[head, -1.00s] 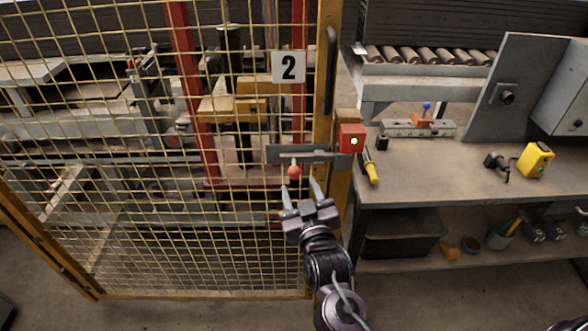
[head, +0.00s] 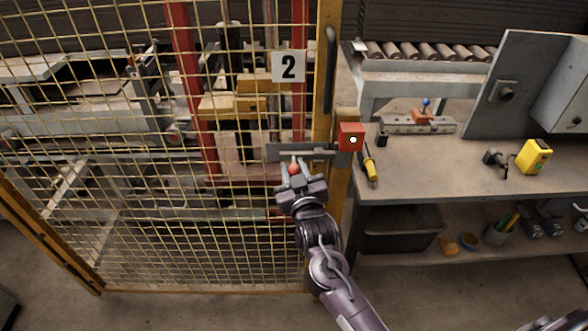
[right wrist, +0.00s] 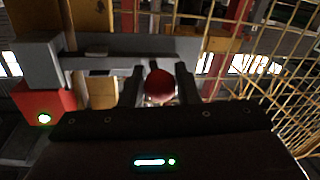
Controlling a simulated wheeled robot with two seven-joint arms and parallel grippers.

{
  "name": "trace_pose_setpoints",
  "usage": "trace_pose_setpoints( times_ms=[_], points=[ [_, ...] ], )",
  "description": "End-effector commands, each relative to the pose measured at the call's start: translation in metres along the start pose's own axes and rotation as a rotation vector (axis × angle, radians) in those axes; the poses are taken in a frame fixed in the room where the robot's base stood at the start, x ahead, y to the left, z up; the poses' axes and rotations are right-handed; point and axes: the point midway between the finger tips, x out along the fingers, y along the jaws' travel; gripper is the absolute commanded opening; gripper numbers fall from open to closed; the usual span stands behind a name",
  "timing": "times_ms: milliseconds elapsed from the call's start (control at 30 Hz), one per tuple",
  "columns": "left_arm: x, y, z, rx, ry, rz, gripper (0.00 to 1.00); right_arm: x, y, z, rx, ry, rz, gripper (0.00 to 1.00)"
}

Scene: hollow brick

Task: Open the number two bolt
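The bolt (head: 312,153) is a grey horizontal bar on the gate, below the sign with the number 2 (head: 288,66). Its red ball knob (head: 294,169) hangs below the bar and shows large in the right wrist view (right wrist: 159,83). My right gripper (head: 295,172) has one finger on each side of the knob. A narrow gap seems to remain between fingers and knob, so it looks open. The bolt's right end lies by a red box (head: 351,137) with a lit lamp.
The yellow mesh gate (head: 150,220) fills the left, with a dark vertical handle (head: 330,70) on its post. A workbench (head: 440,177) stands at right with a yellow-handled screwdriver (head: 370,168) near the post. Open floor lies in front.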

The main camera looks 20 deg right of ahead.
Motion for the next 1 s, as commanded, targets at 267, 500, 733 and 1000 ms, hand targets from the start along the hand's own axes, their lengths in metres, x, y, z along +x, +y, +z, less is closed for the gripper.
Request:
trace_pose_setpoints(
  times_ms=[267, 500, 733, 1000],
  points=[
    [0.000, 0.000, -0.001, -0.001, 0.000, 0.000, 0.36, 0.000, 0.000, 0.000, 0.000, 0.000, 0.000, 0.00],
    [0.000, 0.000, 0.000, -0.001, 0.000, 0.000, 0.36, 0.005, -0.024, -0.004, 0.005, 0.000, -0.002, 0.00],
    [0.001, 0.000, 0.000, -0.001, 0.000, 0.000, 0.36, 0.008, -0.043, -0.008, 0.000, 0.000, -0.002, 0.00],
    [0.001, 0.000, 0.000, 0.000, 0.000, 0.000, 0.36, 0.008, -0.042, -0.008, -0.001, 0.000, -0.002, 0.41]
  ],
)
